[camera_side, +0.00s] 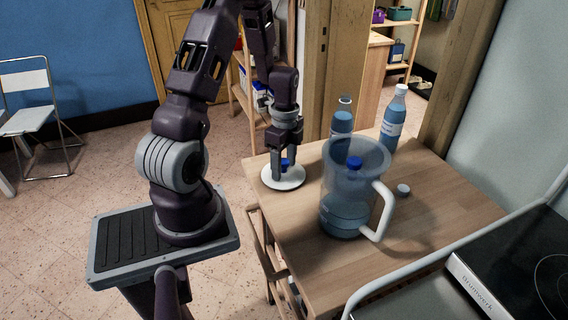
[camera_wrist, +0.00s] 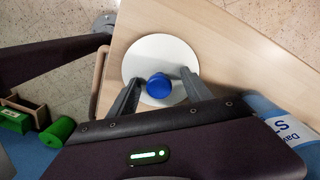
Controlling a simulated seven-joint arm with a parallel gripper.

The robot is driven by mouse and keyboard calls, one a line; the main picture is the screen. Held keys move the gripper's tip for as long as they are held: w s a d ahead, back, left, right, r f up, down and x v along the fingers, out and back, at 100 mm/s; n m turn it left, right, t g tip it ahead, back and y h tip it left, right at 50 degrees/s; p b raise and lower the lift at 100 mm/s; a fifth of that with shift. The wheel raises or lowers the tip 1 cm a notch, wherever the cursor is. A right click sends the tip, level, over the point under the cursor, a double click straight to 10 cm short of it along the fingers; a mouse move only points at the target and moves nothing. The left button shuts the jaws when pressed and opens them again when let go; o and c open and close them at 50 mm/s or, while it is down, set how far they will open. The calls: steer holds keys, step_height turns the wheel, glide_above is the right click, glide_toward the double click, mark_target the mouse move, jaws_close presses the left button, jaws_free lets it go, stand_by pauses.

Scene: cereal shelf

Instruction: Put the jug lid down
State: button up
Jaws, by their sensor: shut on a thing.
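The jug lid (camera_side: 284,179) is a round white disc with a blue knob (camera_wrist: 159,87). It is level at the table's far left corner; whether it touches the wood or hangs just above it I cannot tell. My gripper (camera_side: 286,166) points down over it, shut on the knob, with a finger on either side; its fingers also show in the wrist view (camera_wrist: 161,80). The clear jug (camera_side: 341,213) with a pale handle stands upright and uncovered on the table, to the right of the lid. A blue cap shows through its wall.
Two blue bottles, one (camera_side: 341,122) behind the jug and one (camera_side: 393,119) farther right, stand on the wooden table (camera_side: 440,205). A small white cap (camera_side: 403,190) lies right of the jug. A dark hob (camera_side: 520,265) is at the lower right. The table's left edge is close to the lid.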

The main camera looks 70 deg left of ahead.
mark_target(285, 159)
steer(key=shift+f, duration=0.15)
steer(key=o, duration=1.3)
steer(key=shift+o, duration=0.2)
step_height(285, 159, up, 12)
steer(key=d+r+n+t+y, duration=0.1)
steer(key=d+r+n, duration=0.1)
steer(key=d+r, duration=0.45)
steer(key=s+d+r+n+t, duration=0.2)
steer(key=s+d+r+n, duration=0.2)
steer(key=d, duration=0.4)
steer(key=s+d+r+n+t, duration=0.3)
steer(key=s+d+r+n, duration=0.1)
steer(key=s+d, duration=0.3)
steer(key=shift+d+n+h, duration=0.4)
steer(key=shift+d, duration=0.15)
